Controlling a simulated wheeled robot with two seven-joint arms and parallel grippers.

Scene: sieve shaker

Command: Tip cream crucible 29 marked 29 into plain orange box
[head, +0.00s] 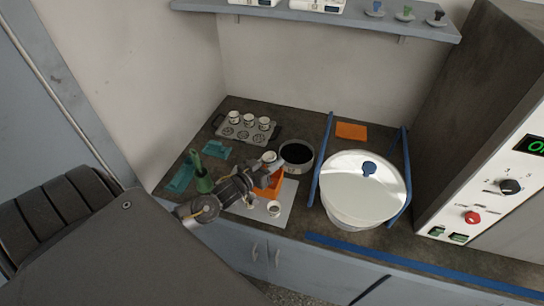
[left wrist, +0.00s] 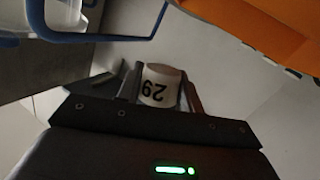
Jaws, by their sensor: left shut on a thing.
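My left gripper (head: 268,167) is shut on the cream crucible 29 (left wrist: 158,86), whose black 29 reads upside down in the left wrist view. In the head view this crucible (head: 269,156) shows at the fingertips, at the back edge of the plain orange box (head: 266,191). My left arm hides part of the box. The box also shows in the left wrist view (left wrist: 262,25), at the upper right. I cannot tell how far the crucible is tilted or what is in it. My right gripper is not in view.
A second cream crucible (head: 274,208) stands on the pale mat (head: 286,215). A rack (head: 240,134) with several crucibles stands behind. A large white lidded bowl (head: 345,211) stands right, between blue rails.

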